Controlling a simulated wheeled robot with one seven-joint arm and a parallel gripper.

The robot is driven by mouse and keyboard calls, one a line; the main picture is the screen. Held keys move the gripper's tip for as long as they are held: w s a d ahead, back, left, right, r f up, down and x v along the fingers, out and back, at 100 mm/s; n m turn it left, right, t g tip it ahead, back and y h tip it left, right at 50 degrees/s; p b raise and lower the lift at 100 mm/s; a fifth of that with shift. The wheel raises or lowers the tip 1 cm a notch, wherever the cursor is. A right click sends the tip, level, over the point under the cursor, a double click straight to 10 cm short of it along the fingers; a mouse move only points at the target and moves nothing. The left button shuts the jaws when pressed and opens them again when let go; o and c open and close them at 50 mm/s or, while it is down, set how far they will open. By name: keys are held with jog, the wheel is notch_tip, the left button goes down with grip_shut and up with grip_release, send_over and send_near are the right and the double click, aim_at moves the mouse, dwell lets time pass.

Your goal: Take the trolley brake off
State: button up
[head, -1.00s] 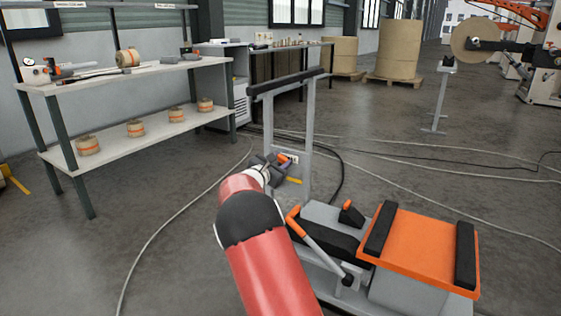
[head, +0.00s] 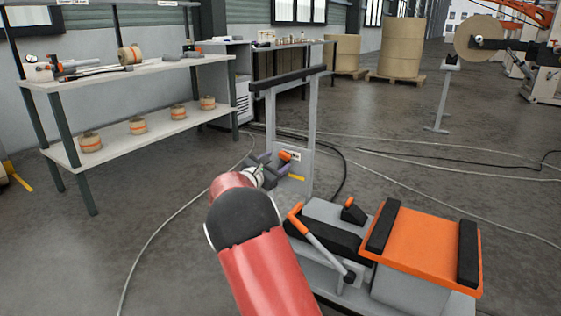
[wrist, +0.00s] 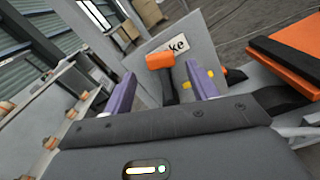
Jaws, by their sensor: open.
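The trolley (head: 312,150) has a tall grey frame with a black push bar and a low base with an orange top. The brake lever (wrist: 159,61), with an orange grip and dark stem, stands in front of the frame's grey panel. A label reading "ke" is partly hidden behind the grip. The orange grip also shows in the head view (head: 285,155). My gripper (wrist: 161,88) is open, its two purple fingers apart on either side of the stem in the picture. I see no contact with the lever. My gripper is beside the panel in the head view (head: 264,167).
A second orange-handled lever (head: 315,240) and an orange platform (head: 420,252) are at the right. A two-level bench (head: 150,75) with rolls stands at the left. Cables lie across the floor (head: 160,215). Large kraft rolls (head: 402,46) stand behind.

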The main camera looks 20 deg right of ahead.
jog(key=v, duration=0.3)
jog(key=shift+s+a, duration=0.25)
jog(key=s+d+r+m+g+y, duration=0.1)
jog(key=s+d+m+g+y, duration=0.15)
jog(key=s+m, duration=0.55)
jog(key=s+d+r+m+g+y, duration=0.1)
jog(key=s+d+m+g+y, duration=0.2)
jog(key=s, duration=0.9)
jog(key=s+a+f+m+y, duration=0.2)
jog(key=s+a+m+y, duration=0.2)
jog(key=s+a, duration=0.4)
jog(key=s+a+f+m+y, duration=0.2)
jog(key=s+a+m+y, duration=0.2)
jog(key=s, duration=1.4)
jog(key=a+m, duration=0.2)
jog(key=a, duration=0.1)
jog(key=shift+a+m+y, duration=0.3)
jog(key=shift+a+y, duration=0.05)
jog(key=shift+a, duration=0.05)
